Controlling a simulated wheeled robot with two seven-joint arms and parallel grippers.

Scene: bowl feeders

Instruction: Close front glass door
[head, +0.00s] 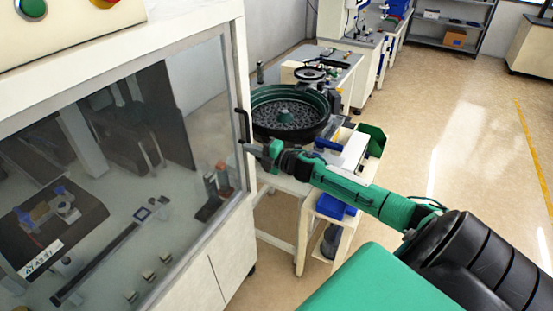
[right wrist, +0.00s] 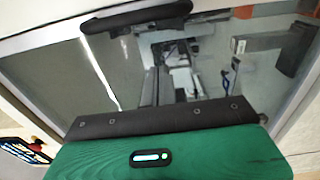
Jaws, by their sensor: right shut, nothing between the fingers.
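The front glass door (head: 130,150) fills the left of the head view, a large clear pane in a pale frame. It looks flush or nearly flush with the cabinet; any small gap is too fine to tell. Its black upright handle (head: 241,126) is at the right edge. My right gripper (head: 253,149) is shut and empty, with its tip close to the lower end of the handle; I cannot tell whether it touches. In the right wrist view the handle (right wrist: 136,17) lies across the top, beyond my green gripper body, with the glass (right wrist: 70,75) behind. My left gripper is not in view.
A green bowl feeder (head: 290,112) stands on a bench just right of the cabinet. A cart with a blue bin (head: 336,207) stands below my right forearm. Fixtures show behind the glass. The floor (head: 450,140) at the right is clear.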

